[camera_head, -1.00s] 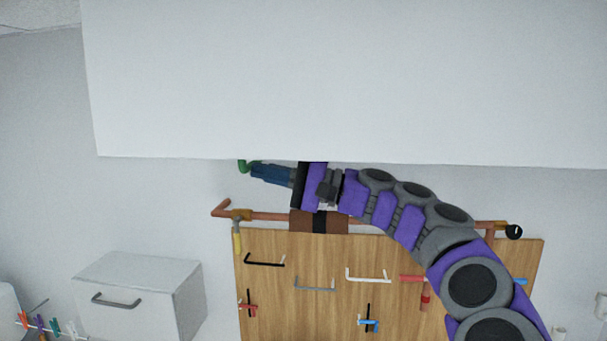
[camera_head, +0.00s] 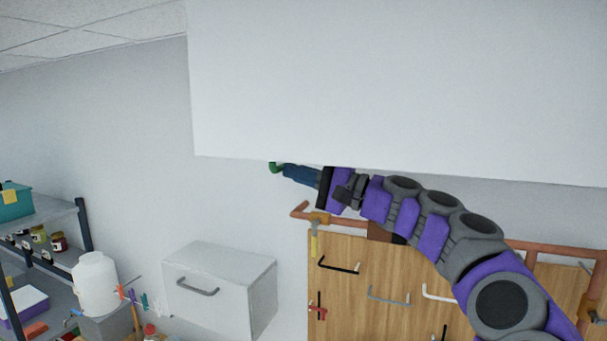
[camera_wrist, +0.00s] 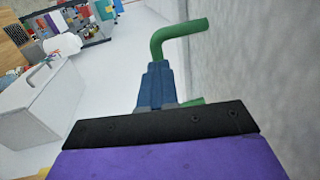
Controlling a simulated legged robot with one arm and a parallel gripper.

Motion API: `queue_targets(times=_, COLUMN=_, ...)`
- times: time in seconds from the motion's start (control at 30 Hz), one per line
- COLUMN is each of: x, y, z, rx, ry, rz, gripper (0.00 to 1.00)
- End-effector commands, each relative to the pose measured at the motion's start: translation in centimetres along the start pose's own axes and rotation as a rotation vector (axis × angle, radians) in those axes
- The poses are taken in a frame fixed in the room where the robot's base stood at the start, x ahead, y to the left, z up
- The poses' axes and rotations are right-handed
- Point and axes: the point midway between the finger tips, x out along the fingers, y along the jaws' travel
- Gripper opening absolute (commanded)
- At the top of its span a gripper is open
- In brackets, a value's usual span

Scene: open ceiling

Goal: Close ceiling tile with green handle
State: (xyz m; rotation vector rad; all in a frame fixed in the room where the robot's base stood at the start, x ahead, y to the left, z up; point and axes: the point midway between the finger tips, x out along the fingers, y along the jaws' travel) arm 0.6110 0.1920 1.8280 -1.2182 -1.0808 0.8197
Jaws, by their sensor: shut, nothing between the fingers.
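The ceiling tile (camera_head: 400,85) is a large white panel hanging across the top of the head view. In the wrist view its pale surface (camera_wrist: 265,60) fills the right side. The green handle (camera_head: 275,168) peeks out below the tile's lower edge. In the wrist view the handle (camera_wrist: 182,32) is a bent green bar meeting the tile, and a second green piece shows by the finger base. My gripper (camera_head: 287,172) has blue fingers, shut and empty, with the tips beside the handle. In the wrist view the fingers (camera_wrist: 156,76) overlap the handle's near end; contact is unclear.
A white cabinet (camera_head: 218,290) with a grey handle is on the wall below. A wooden board (camera_head: 345,290) with hooks and copper pipes (camera_head: 560,255) stands below my arm. Shelves (camera_head: 45,215) and a white jug (camera_head: 95,283) are at left. The wall between is clear.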

Motion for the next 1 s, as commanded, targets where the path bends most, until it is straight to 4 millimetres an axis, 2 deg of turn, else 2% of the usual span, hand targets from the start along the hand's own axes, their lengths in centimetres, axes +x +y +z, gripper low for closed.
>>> queue_targets(times=0.13, x=0.0, y=0.1, z=0.3, rx=-0.001, ry=-0.006, rz=0.002, gripper=0.0)
queue_targets(times=0.23, x=-1.0, y=0.1, z=0.4, rx=-0.001, ry=-0.004, rz=0.0, gripper=0.0)
queue_targets(times=0.37, x=-3.4, y=0.0, z=0.3, rx=0.0, ry=0.002, rz=-0.005, gripper=0.0)
queue_targets(times=0.6, x=-9.3, y=-0.1, z=0.0, rx=0.0, ry=0.005, rz=-0.01, gripper=0.0)
queue_targets(times=0.7, x=-11.1, y=-0.1, z=0.2, rx=0.001, ry=0.004, rz=-0.009, gripper=0.0)
queue_targets(times=0.83, x=-12.6, y=0.1, z=0.3, rx=0.002, ry=0.001, rz=-0.005, gripper=0.0)
queue_targets(times=1.0, x=-13.2, y=0.3, z=0.5, rx=0.001, ry=-0.001, rz=0.001, gripper=0.0)
